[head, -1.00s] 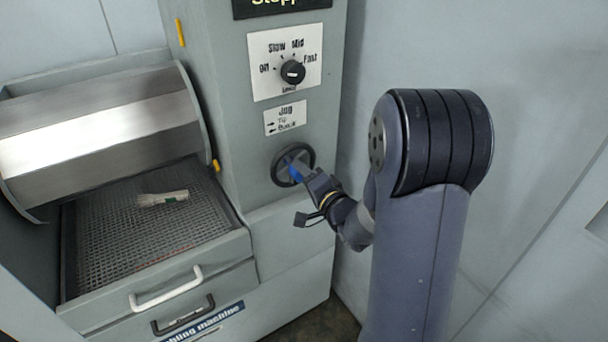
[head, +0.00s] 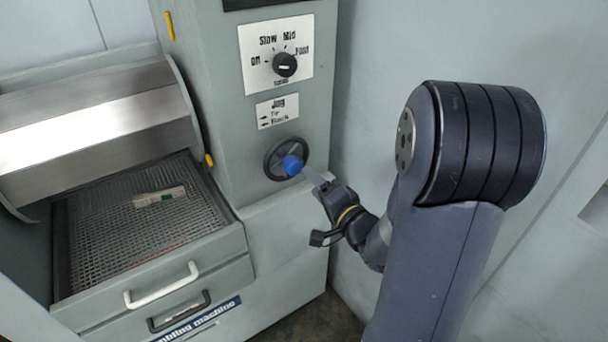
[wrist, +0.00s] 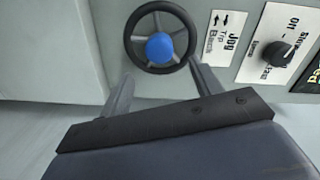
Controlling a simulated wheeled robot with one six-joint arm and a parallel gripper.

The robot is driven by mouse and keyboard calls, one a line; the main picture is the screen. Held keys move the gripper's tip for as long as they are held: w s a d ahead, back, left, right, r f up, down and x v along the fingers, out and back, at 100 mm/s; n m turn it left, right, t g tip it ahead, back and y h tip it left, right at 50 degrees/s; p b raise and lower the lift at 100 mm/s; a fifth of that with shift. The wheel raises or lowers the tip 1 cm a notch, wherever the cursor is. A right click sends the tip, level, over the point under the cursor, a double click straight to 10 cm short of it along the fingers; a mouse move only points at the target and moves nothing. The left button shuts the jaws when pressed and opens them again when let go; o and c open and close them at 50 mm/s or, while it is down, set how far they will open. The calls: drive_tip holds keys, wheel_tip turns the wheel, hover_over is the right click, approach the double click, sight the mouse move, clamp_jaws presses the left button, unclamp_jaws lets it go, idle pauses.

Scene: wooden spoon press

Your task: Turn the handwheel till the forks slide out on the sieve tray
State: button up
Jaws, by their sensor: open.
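The handwheel (head: 276,159) is a dark ring with spokes and a blue hub (head: 292,165), on the machine's front under the Jog label. It also shows in the wrist view (wrist: 133,32). My gripper (head: 314,178) is open, just in front of and to the right of the wheel, apart from it. In the wrist view its two fingers (wrist: 160,92) are spread below the wheel with nothing between them. The sieve tray (head: 110,245) is a mesh under the steel drum at the left. I make out no forks.
A speed knob (head: 285,65) sits above the Jog label (head: 277,111). The steel drum (head: 90,115) hangs over the tray. A white handle (head: 162,287) and a dark handle (head: 180,312) are on the fronts below. A wall is close on the right.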

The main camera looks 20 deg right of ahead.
sight(297, 168)
drive_tip(key=shift+v, duration=1.5)
drive_tip(key=x, duration=1.1)
drive_tip(key=shift+a, duration=0.1)
drive_tip(key=shift+s, duration=0.1)
